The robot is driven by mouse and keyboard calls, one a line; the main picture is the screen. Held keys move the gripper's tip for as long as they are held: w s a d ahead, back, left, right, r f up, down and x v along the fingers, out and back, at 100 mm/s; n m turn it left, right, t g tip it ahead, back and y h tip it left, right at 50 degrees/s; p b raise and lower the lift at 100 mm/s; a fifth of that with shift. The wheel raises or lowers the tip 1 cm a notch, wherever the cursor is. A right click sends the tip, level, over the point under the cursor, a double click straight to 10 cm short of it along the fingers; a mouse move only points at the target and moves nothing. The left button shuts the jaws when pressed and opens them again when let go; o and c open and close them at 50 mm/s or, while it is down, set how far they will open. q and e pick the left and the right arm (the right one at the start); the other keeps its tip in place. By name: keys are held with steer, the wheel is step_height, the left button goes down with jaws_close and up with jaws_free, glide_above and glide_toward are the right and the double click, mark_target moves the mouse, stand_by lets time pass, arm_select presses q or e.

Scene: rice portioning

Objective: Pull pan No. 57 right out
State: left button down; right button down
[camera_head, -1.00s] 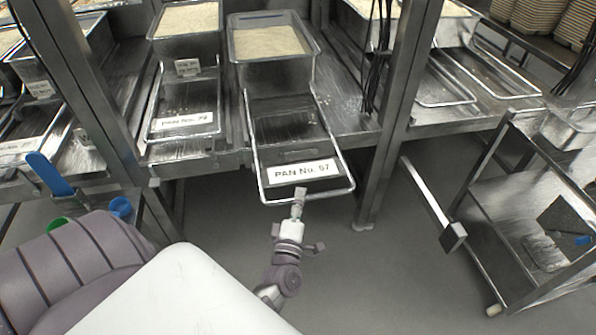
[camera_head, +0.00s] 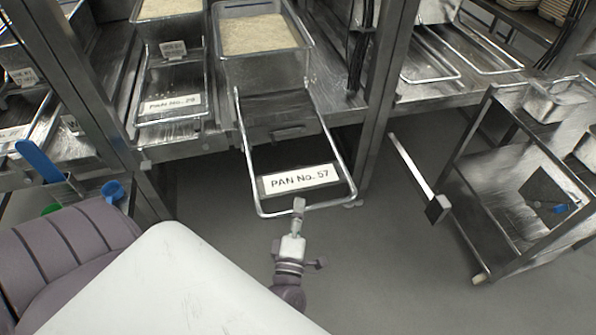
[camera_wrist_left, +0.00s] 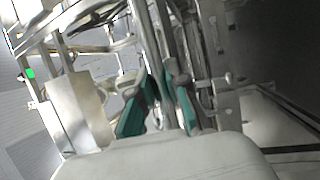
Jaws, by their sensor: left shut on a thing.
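Pan No. 57 (camera_head: 262,72) is a metal pan of rice on the shelf, in the upper middle of the head view. Its wire pull frame (camera_head: 344,165) reaches out past the shelf edge over the floor and carries the label "PAN No. 57" (camera_head: 299,180). My left gripper (camera_head: 299,204) is shut on the front bar of this frame, below the label. In the left wrist view, the teal-padded fingers (camera_wrist_left: 160,105) close around metal bars; the exact contact is hard to make out. My right gripper is not in view.
Another rice pan (camera_head: 170,47) with its own labelled frame (camera_head: 171,104) stands to the left. A steel post (camera_head: 385,85) stands close on the right. A metal cart (camera_head: 478,205) is further right. The floor below the frame is clear.

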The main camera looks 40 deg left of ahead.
arm_select(q)
steer(key=c, duration=1.2)
jaws_free()
steer(key=shift+s+d+f, duration=0.1)
steer(key=shift+s+d, duration=0.05)
steer(key=shift+d, duration=0.1)
steer(key=shift+o, duration=0.3)
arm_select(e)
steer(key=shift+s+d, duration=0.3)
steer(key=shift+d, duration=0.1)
arm_select(q)
steer(key=v, duration=1.2)
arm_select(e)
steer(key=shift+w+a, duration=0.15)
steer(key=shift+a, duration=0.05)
